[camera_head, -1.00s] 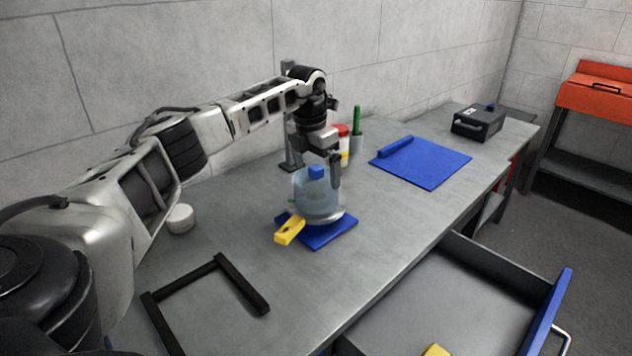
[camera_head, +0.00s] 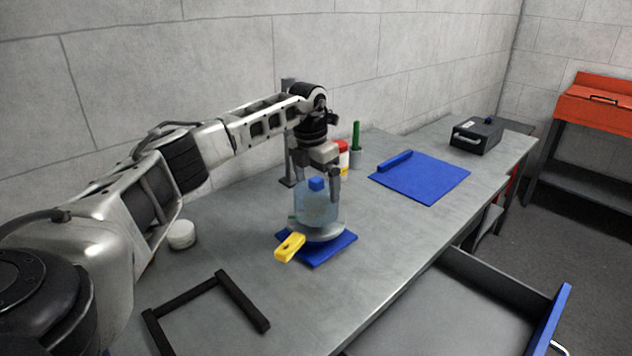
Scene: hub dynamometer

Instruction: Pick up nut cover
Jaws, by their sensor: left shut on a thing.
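The nut cover appears to be the clear bluish cylinder (camera_head: 316,208) with a blue knob (camera_head: 317,184) on top. It is upright over a round pale metal part (camera_head: 325,234) on a blue mat (camera_head: 335,253). My left gripper (camera_head: 318,186) points down from above, its fingers on either side of the knob, and is shut on it. I cannot tell whether the cover's lower edge is clear of the metal part. A yellow piece (camera_head: 290,247) sits at the front left of the metal part. My right gripper is not in view.
A grey post (camera_head: 288,160) stands behind the cover, with a red-topped bottle (camera_head: 342,157) and a green-handled tool (camera_head: 356,138) nearby. A white round piece (camera_head: 181,234) and black frame (camera_head: 190,293) are left. An open drawer (camera_head: 450,310) juts out in front.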

